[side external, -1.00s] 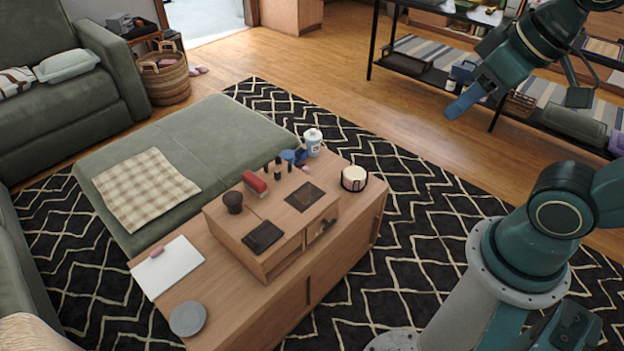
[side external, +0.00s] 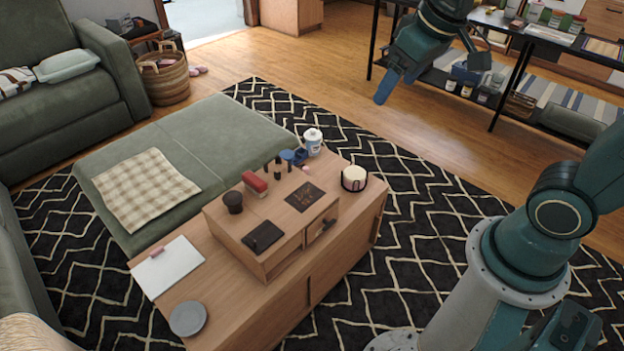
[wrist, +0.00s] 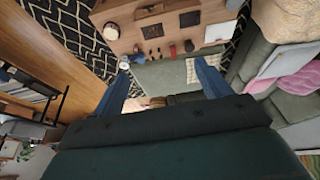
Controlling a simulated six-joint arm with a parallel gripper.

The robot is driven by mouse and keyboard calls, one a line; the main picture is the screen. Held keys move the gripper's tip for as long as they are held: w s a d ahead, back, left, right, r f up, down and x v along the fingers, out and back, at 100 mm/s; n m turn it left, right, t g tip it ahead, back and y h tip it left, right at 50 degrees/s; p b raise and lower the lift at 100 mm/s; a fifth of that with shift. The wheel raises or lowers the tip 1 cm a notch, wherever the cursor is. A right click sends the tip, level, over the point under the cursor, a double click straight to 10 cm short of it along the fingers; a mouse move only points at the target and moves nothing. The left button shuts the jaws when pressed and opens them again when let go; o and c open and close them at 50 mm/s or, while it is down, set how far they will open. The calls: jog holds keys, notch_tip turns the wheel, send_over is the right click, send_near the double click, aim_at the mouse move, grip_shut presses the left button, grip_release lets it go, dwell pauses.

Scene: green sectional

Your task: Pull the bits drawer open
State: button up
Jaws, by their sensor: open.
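A low wooden drawer box (side external: 250,226) stands on the wooden cabinet and also shows upside down at the top of the wrist view (wrist: 170,22). Its front faces the lower right in the side view. The right-hand drawer front (side external: 320,229) carries a small dark handle and looks closed. The left part of the front (side external: 285,263) has a dark gap along its top; I cannot tell which drawer is the bits drawer. My gripper (side external: 383,99) is high above the floor, behind and right of the box, far from it. Its blue fingers are apart and empty in the wrist view (wrist: 162,68).
On the box are a dark cup (side external: 233,202), a red block (side external: 255,182), a black wallet-like pad (side external: 262,237) and small bottles. A white jar (side external: 313,142) and a round cream container (side external: 354,178) stand nearby. A grey dish (side external: 188,319) and white clipboard (side external: 168,267) lie left.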

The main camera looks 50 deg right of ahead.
jog(key=w+d+f+g, duration=0.1)
jog(key=w+d+f, duration=0.1)
jog(key=w+f, duration=0.6)
jog(key=g, duration=0.3)
send_over(329, 224)
notch_tip(329, 224, down, 35)
jog(key=shift+d+f, duration=0.1)
jog(key=shift+f, duration=0.15)
jog(key=shift+f, duration=0.1)
jog(key=shift+f, duration=6.75)
